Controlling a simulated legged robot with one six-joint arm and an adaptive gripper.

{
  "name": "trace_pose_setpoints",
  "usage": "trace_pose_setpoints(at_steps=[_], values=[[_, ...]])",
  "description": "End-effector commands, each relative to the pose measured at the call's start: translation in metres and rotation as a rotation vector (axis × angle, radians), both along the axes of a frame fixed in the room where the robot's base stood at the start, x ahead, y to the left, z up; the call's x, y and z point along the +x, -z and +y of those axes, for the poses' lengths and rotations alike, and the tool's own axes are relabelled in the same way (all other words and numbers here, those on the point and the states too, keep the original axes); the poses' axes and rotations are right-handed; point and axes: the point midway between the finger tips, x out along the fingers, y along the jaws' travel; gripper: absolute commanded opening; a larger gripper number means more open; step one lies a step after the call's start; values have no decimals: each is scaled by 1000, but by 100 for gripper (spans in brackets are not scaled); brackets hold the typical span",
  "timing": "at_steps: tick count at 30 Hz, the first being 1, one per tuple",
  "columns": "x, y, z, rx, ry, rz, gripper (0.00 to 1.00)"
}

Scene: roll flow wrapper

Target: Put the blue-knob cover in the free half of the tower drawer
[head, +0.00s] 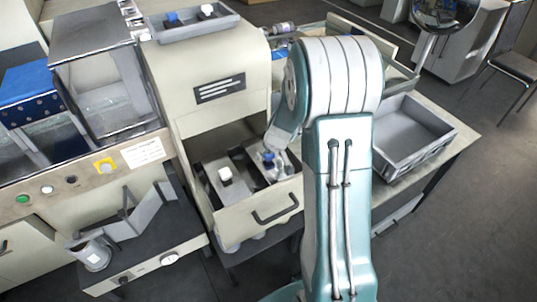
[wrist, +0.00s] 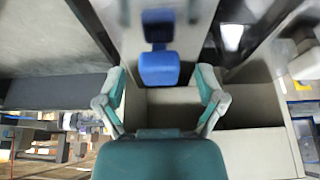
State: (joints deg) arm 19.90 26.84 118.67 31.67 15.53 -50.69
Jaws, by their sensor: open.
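The drawer (head: 262,218) of the cream tower is pulled open. A grey cover with a white knob (head: 225,174) lies in its left half. The blue-knob cover (head: 268,157) shows in the right half, its plate partly hidden by my gripper and arm. In the wrist view its blue knob (wrist: 159,68) is between and slightly beyond my fingertips, with a gap on both sides. My gripper (wrist: 160,80) is open and empty. Whether the cover lies flat on the drawer floor cannot be told.
A grey tray (head: 205,28) with a blue-topped and a white-topped piece sits on the tower. A grey crate (head: 412,140) stands on the table at right. A clear-sided machine (head: 105,85) and a low bench with a chute (head: 140,215) stand at left.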

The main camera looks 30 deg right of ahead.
Motion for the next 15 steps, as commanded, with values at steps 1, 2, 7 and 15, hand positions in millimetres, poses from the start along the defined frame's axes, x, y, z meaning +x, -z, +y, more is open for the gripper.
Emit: trace_pose_setpoints(at_steps=[1, 2, 7, 15], values=[[-2, -9, -1, -3, 1, -5, 88], [-5, -14, -1, -3, 0, -5, 88], [-17, -44, -1, -4, 1, -5, 88], [-34, -85, -2, -2, 2, -4, 88]])
